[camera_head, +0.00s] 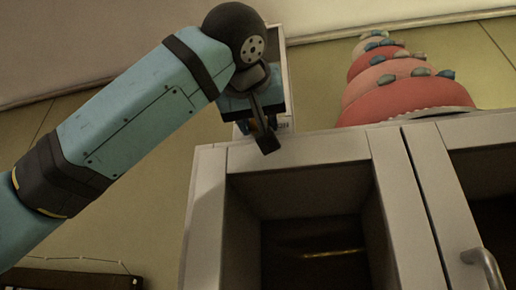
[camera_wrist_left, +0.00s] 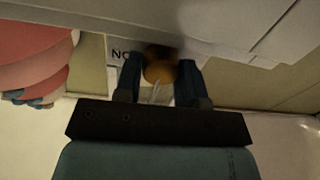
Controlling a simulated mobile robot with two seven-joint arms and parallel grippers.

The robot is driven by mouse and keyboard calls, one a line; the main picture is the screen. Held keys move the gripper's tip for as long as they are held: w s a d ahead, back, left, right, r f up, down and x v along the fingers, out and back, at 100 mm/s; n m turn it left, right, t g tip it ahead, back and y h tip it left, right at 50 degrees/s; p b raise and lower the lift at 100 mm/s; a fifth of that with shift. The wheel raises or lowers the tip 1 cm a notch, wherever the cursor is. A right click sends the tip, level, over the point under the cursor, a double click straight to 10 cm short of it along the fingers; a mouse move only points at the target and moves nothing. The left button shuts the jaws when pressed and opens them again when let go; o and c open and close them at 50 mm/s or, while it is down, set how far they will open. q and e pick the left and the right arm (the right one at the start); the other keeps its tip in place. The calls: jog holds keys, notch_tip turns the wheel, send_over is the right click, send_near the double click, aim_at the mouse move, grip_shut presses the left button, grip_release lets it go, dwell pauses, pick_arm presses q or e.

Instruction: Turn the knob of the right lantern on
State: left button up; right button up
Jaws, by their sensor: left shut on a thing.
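In the wrist view, my left gripper (camera_wrist_left: 160,68) has its two dark blue fingers on either side of a round orange-brown knob (camera_wrist_left: 160,70) and is shut on it. A pale label (camera_wrist_left: 121,50) with dark letters, partly hidden by a finger, is just left of the knob. In the head view, my left gripper (camera_head: 256,126) is at the far left corner of a grey cabinet, mostly hidden behind my wrist. A pale upright panel (camera_head: 288,75) shows behind the wrist. I cannot make out a whole lantern, nor which way the knob is turned. My right gripper is not in view.
The grey cabinet (camera_head: 210,190) has dark open compartments and a metal handle (camera_head: 485,264) at the lower right. A tiered pink and red cake (camera_head: 400,100) stands behind it. A dark flat object (camera_head: 70,279) is at the lower left. Open floor lies left of the cabinet.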

pick_arm(q)
jog(key=shift+f+m+b, duration=0.15)
jog(key=shift+m+b, duration=0.15)
jog(key=shift+m, duration=1.2)
